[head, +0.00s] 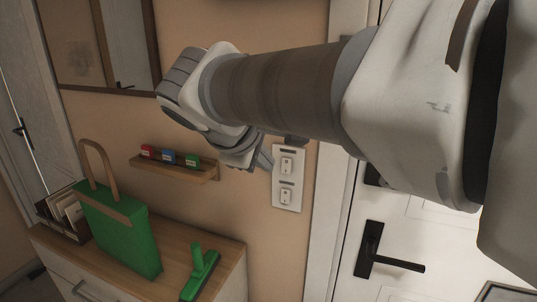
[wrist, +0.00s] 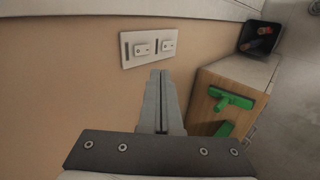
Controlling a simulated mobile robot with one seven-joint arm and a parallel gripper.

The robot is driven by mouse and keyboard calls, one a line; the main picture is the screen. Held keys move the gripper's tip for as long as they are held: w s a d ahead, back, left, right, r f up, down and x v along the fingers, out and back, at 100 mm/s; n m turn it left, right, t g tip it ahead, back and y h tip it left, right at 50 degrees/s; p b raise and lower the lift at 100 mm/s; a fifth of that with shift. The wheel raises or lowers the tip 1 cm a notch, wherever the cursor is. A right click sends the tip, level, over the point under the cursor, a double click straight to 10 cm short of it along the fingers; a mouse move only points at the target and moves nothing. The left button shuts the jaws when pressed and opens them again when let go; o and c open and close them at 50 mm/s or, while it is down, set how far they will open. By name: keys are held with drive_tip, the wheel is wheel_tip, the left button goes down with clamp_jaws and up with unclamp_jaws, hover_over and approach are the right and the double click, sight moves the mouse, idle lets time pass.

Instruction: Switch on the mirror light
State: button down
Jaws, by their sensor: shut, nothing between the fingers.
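A white switch plate (head: 287,205) with two switches, one above the other, is on the tan wall left of the door frame. It also shows in the wrist view (wrist: 127,56), with the two switches side by side, at the top centre. My gripper (head: 268,165) is shut and empty, with its fingertips close to the plate near the upper switch. In the wrist view my shut fingers (wrist: 160,74) point at the plate from below; contact cannot be told. The labels beside the switches are too small to read. The framed mirror (head: 97,45) hangs at the upper left.
A wooden wall shelf (head: 175,170) holds small coloured items. A door with a black handle (head: 390,260) is at right. A dark bin (wrist: 250,48) shows beyond the cabinet.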

drive_tip(key=shift+w+a, duration=0.15)
drive_tip(key=shift+a, duration=0.25)
approach(286, 173)
wheel_tip(286, 173, down, 3)
drive_tip(key=shift+w+d+f, duration=0.2)
drive_tip(key=shift+w+d, duration=0.1)
drive_tip(key=shift+w, duration=0.35)
drive_tip(key=shift+w+d+f, duration=0.2)
drive_tip(key=shift+w+d, duration=0.05)
drive_tip(key=shift+w, duration=0.45)
drive_tip(key=shift+w+d+f, duration=0.2)
drive_tip(key=shift+w+d, duration=0.1)
drive_tip(key=shift+w, duration=0.35)
